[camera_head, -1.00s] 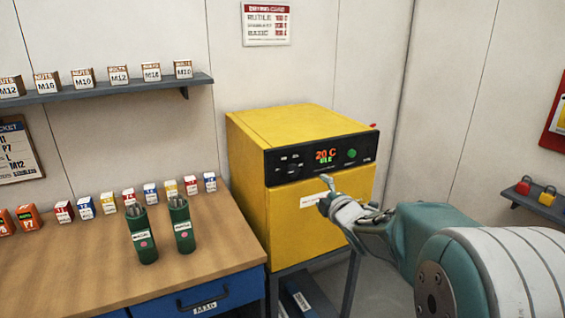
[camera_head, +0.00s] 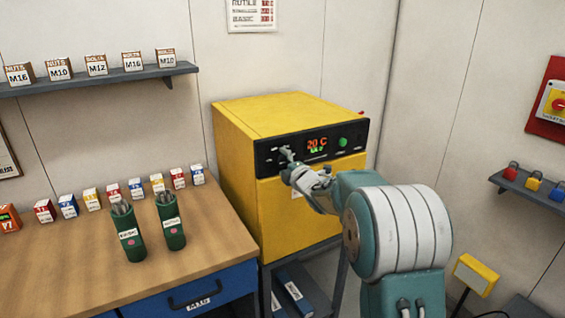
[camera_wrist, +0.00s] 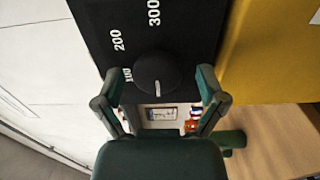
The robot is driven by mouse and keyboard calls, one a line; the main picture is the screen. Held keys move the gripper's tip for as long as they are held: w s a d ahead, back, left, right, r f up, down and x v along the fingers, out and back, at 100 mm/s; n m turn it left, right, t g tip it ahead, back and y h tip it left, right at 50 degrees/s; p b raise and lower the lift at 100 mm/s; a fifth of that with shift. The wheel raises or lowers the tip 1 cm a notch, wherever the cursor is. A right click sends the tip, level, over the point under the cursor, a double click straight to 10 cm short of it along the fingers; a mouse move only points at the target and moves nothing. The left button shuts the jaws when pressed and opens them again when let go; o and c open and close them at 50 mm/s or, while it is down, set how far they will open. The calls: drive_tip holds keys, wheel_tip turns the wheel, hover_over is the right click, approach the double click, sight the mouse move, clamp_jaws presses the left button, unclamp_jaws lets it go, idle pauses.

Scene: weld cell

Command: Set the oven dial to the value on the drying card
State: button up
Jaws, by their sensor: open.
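The yellow oven (camera_head: 235,150) stands beside the bench, its black panel (camera_head: 350,139) showing a red "20 C" readout (camera_head: 317,143) with small green text under it. The drying card (camera_head: 251,12) is on the wall above, cut off at the top and too small to read surely. My gripper (camera_head: 287,154) is at the left part of the panel. In the wrist view my gripper (camera_wrist: 160,80) is open, with its fingers on either side of the round black dial (camera_wrist: 157,73). I cannot tell whether they touch it. The dial's white mark points down in the picture; 100, 200 and 300 are printed nearby.
Two green electrode canisters (camera_head: 127,232) stand on the wooden bench (camera_head: 80,270) with several small boxes behind. A shelf of labelled boxes (camera_head: 100,79) is on the left wall. At right are a padlock shelf (camera_head: 525,190) and a red-and-yellow switch (camera_head: 556,105).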

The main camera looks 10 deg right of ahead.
drive_tip(key=shift+w, duration=0.2)
drive_tip(key=shift+d, duration=0.25)
drive_tip(key=c, duration=1.2)
drive_tip(key=shift+o, duration=0.2)
